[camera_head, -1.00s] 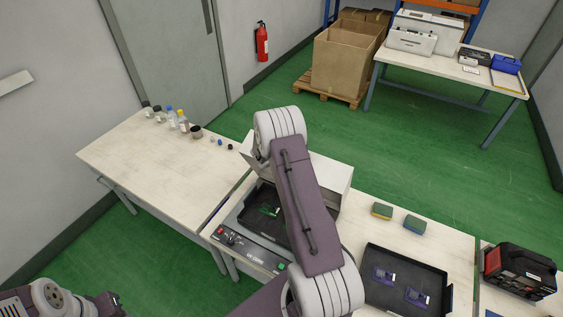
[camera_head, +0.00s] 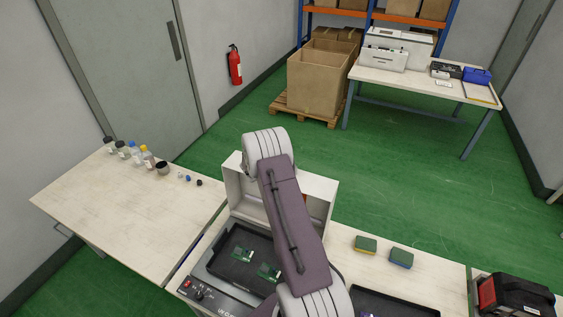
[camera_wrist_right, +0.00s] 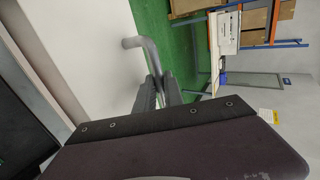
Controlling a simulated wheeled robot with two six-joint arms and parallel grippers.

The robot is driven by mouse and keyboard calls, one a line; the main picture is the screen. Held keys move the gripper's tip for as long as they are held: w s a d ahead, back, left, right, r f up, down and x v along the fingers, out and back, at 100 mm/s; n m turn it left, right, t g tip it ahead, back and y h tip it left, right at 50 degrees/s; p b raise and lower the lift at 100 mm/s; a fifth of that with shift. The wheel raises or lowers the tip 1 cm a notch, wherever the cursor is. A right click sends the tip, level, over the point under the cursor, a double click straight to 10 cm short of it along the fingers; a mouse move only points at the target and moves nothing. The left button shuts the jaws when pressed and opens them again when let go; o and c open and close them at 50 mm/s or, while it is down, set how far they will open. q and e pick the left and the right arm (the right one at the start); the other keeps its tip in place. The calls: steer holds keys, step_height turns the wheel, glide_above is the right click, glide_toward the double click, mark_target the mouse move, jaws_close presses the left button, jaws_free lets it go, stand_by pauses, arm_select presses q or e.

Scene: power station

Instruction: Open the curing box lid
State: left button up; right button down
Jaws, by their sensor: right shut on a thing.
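The curing box (camera_head: 194,279) stands on the near bench in the head view, its base open to view. Its pale lid (camera_head: 318,196) stands raised at the back, close to upright. Green circuit boards (camera_head: 243,254) lie in the dark tray (camera_head: 228,244) inside the base. My right arm crosses in front of the box and hides part of the lid. In the wrist view my right gripper (camera_wrist_right: 157,88) is shut on the grey lid handle (camera_wrist_right: 150,52). The white lid panel (camera_wrist_right: 85,45) fills the left there. My left gripper is out of view.
Bottles (camera_head: 134,151) and small caps stand on the left table (camera_head: 110,212). Two sponges (camera_head: 366,245) lie right of the box, near a black tray (camera_head: 390,302). A black-and-red case (camera_head: 515,297) is at the lower right. Green floor (camera_head: 400,190) behind the bench is clear.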

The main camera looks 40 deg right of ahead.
steer(key=shift+a+f, duration=0.15)
steer(key=shift+f, duration=0.05)
steer(key=c, duration=1.5)
jaws_free()
steer(key=shift+r, duration=0.1)
steer(key=shift+o, duration=0.2)
steer(key=shift+s+a+r, duration=0.1)
steer(key=shift+a+r, duration=0.15)
steer(key=shift+a, duration=0.1)
steer(key=b+v, duration=0.2)
steer(key=v, duration=0.6)
steer(key=shift+s+a+r, duration=0.1)
steer(key=shift+b, duration=0.3)
